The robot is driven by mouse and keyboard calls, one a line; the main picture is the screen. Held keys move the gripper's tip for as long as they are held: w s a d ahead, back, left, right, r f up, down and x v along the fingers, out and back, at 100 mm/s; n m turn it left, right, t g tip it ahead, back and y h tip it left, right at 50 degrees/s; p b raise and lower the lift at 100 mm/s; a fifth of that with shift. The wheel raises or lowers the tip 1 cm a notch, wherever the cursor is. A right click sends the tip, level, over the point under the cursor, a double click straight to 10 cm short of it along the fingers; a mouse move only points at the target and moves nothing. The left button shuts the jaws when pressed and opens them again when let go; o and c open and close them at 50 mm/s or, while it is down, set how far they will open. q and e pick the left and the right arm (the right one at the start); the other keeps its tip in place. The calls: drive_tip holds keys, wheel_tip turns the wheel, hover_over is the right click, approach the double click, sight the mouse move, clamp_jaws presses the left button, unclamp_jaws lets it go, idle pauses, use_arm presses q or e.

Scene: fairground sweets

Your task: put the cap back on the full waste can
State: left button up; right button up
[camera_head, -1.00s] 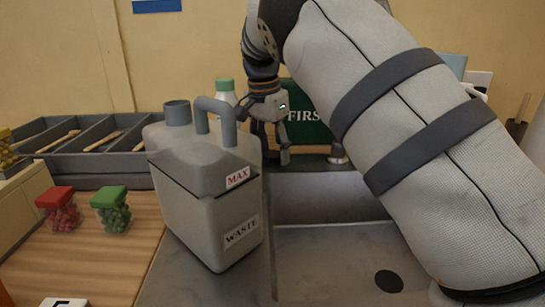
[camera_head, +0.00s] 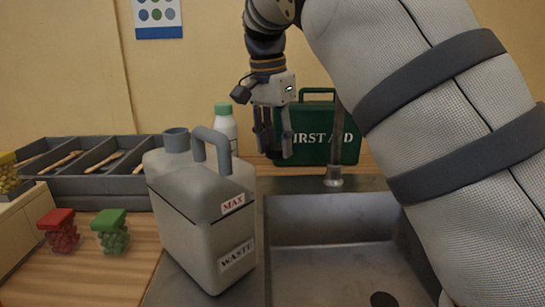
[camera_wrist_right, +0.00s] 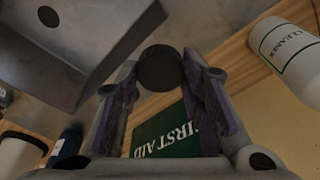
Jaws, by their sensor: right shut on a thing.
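The grey waste can (camera_head: 205,215) stands upright by the sink's left edge, with MAX and WASTE labels. Its spout (camera_head: 177,141) at the top left shows no cap on it. My right gripper (camera_head: 273,148) hangs fingers-down behind and to the right of the can, in front of the first aid box. In the right wrist view, the gripper (camera_wrist_right: 163,85) is shut on a dark round cap (camera_wrist_right: 160,68), held between the fingertips. The cap is hard to make out in the head view. My left gripper is not in view.
A green first aid box (camera_head: 325,135) and a white cleaner bottle (camera_head: 225,122) with a green lid stand behind. The sink (camera_head: 320,235) lies right of the can. A red-lidded jar (camera_head: 60,232), a green-lidded jar (camera_head: 111,234) and a divided tray (camera_head: 75,190) are left.

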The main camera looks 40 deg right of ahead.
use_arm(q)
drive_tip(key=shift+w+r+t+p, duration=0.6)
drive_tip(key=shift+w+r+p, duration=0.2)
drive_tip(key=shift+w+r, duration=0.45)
use_arm(e)
drive_tip(key=s+a+r, duration=0.3)
drive_tip(key=s+r, duration=0.1)
drive_tip(key=s, duration=0.4)
drive_tip(key=shift+s+a, duration=0.15)
drive_tip(key=shift+a, duration=0.2)
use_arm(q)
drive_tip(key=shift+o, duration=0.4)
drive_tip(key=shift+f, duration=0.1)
